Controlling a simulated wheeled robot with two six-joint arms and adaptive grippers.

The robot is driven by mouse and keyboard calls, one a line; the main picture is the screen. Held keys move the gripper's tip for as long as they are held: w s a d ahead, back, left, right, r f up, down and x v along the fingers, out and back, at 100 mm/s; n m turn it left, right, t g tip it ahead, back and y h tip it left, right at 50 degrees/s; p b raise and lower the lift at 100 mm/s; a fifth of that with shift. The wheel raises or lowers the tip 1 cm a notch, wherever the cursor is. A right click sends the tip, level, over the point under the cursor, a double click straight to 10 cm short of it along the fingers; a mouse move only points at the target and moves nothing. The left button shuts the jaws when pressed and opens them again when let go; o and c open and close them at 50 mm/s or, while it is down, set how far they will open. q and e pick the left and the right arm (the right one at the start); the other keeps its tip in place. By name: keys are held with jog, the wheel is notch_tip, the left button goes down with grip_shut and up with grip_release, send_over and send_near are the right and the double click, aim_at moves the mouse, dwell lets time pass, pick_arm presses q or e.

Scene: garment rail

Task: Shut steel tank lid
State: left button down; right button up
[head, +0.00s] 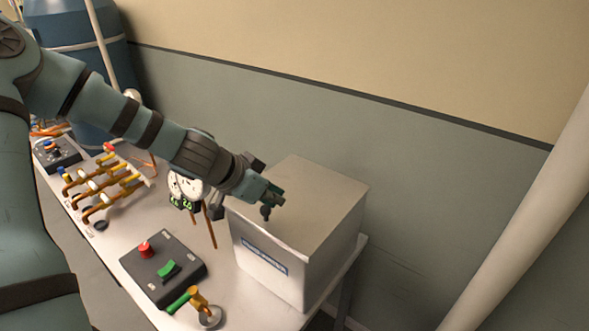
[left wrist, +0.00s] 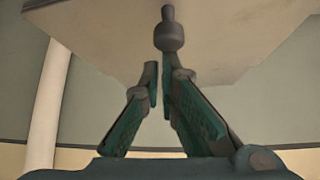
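The steel tank (head: 262,262) is a pale metal box with a blue label on its front, at the table's right end. Its lid (head: 318,195) lies across the top and looks flat. I see no gap under it, but part of the edge is behind my arm. A small dark knob (head: 265,212) is at the lid's near left part. My left gripper (head: 272,196) is over that part. In the left wrist view, the left gripper (left wrist: 159,82) has its fingers close together with a narrow empty gap, and the knob (left wrist: 169,38) lies just beyond the tips. Contact is unclear. My right gripper is out of view.
Left of the tank stand round gauges (head: 187,187) and a dark control box (head: 163,268) with a red button and green switch. A brass valve with a green handle (head: 203,305) is in front. A wall is behind.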

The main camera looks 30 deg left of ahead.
pick_arm(q)
jog(key=shift+s+r, duration=0.1)
jog(key=shift+s, duration=0.05)
jog(key=v, duration=1.1)
jog(key=shift+r, duration=0.2)
jog(key=shift+s+a, duration=0.1)
jog(key=shift+s, duration=0.05)
